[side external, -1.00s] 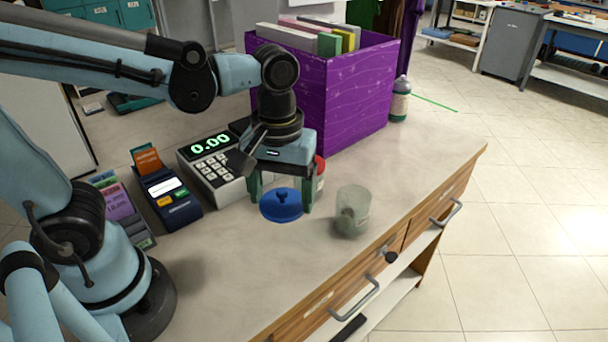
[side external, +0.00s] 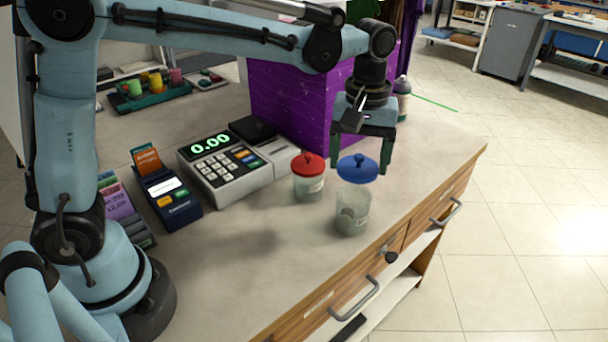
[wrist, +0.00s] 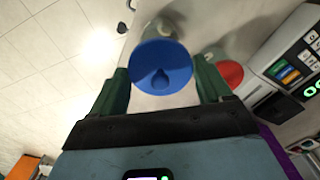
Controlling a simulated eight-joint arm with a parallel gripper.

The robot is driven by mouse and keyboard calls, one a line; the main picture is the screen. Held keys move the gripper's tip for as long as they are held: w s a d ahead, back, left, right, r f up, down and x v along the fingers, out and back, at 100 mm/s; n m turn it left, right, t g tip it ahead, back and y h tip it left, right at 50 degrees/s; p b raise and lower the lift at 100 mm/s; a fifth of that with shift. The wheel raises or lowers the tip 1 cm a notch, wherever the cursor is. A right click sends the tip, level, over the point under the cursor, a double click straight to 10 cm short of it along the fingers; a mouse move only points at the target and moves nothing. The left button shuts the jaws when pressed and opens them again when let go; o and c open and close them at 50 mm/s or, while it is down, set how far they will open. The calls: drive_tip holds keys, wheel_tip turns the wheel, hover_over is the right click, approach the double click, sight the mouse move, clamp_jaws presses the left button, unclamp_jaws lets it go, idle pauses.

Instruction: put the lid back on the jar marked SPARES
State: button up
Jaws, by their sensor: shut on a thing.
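The blue lid (side external: 357,169) with its knob is between the fingers of my gripper (side external: 363,160), which is shut on it. In the wrist view the lid (wrist: 161,68) shows between the two green fingers (wrist: 162,80). An open-topped clear jar (side external: 352,213) stands upright on the counter, with a pale label I cannot read and something inside. The jar (wrist: 160,28) shows partly behind the lid in the wrist view.
A jar with a red lid (side external: 308,178) stands close at the left. Further left are a cash register (side external: 222,168) and a card terminal (side external: 168,195). A purple box (side external: 290,100) stands behind. The counter's front edge with drawers (side external: 400,240) is near the jar.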

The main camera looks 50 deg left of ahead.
drive_tip(key=shift+f, duration=2.65)
drive_tip(key=shift+f, duration=0.15)
drive_tip(key=o, duration=0.9)
drive_tip(key=shift+o, duration=0.2)
drive_tip(key=shift+r, duration=3.5)
clamp_jaws()
